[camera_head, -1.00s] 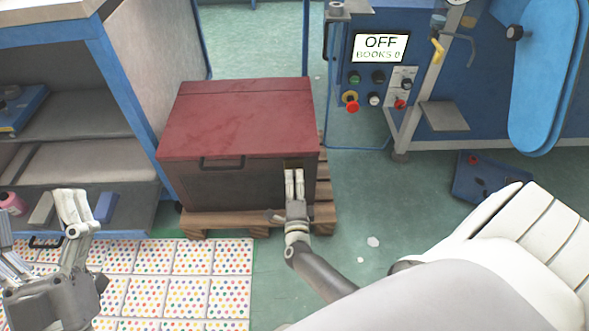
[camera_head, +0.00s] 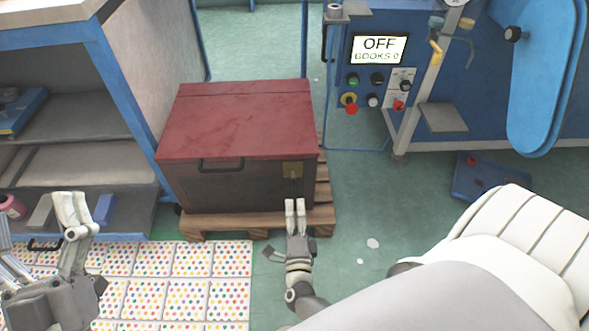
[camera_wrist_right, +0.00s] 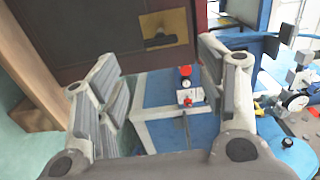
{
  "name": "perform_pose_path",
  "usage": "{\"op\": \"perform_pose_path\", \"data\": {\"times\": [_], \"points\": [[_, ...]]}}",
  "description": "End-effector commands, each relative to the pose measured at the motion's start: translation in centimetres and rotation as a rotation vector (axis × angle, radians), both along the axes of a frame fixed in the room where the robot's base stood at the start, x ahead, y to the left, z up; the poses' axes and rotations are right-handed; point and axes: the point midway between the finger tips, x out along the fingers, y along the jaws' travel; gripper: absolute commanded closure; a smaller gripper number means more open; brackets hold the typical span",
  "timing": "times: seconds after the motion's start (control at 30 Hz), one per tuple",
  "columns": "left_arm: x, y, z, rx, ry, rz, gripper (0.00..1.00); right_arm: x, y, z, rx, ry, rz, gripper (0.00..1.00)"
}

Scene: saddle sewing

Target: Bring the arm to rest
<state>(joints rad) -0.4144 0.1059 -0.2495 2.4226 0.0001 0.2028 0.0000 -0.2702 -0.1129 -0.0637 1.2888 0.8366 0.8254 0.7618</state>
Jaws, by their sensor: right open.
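My right gripper (camera_head: 295,203) is just in front of the dark chest with the red lid (camera_head: 240,120), below its brass latch plate (camera_head: 292,170). Its fingers point at the chest and hold nothing. In the right wrist view the two fingers (camera_wrist_right: 165,100) stand wide apart with empty space between them, and the latch plate (camera_wrist_right: 163,40) shows beyond. My left gripper (camera_head: 70,208) is at the lower left, in front of the shelf; whether its fingers are apart is unclear.
The chest stands on a wooden pallet (camera_head: 215,222). A shelf unit (camera_head: 75,160) stands left, with dotted sheets (camera_head: 165,285) below it. A blue machine (camera_head: 470,60) with a display (camera_head: 379,48) reading OFF is at right.

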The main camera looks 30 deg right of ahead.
Motion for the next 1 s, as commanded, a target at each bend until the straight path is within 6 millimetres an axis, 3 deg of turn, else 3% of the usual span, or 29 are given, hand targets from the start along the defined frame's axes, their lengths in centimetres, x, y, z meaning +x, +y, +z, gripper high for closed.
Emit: {"op": "perform_pose_path", "data": {"times": [0.2,0.77,0.87,0.97,1.0], "points": [[0.0,0.0,0.0,0.0,0.0,0.0,0.2,-1.6,1.0,0.0,-0.001,-0.001,0.001,0.36],[0.0,0.0,0.0,0.0,0.0,0.0,0.2,-1.7,1.1,0.1,-0.002,-0.001,0.002,0.36],[0.0,0.0,0.0,0.0,0.0,0.0,0.2,-1.1,1.3,1.3,-0.033,-0.012,0.025,0.36],[0.0,0.0,0.0,0.0,0.0,0.0,0.2,0.6,2.2,5.1,-0.132,-0.042,0.091,0.36],[0.0,0.0,0.0,0.0,0.0,0.0,0.2,1.4,2.7,7.2,-0.195,-0.058,0.127,0.36]]}}
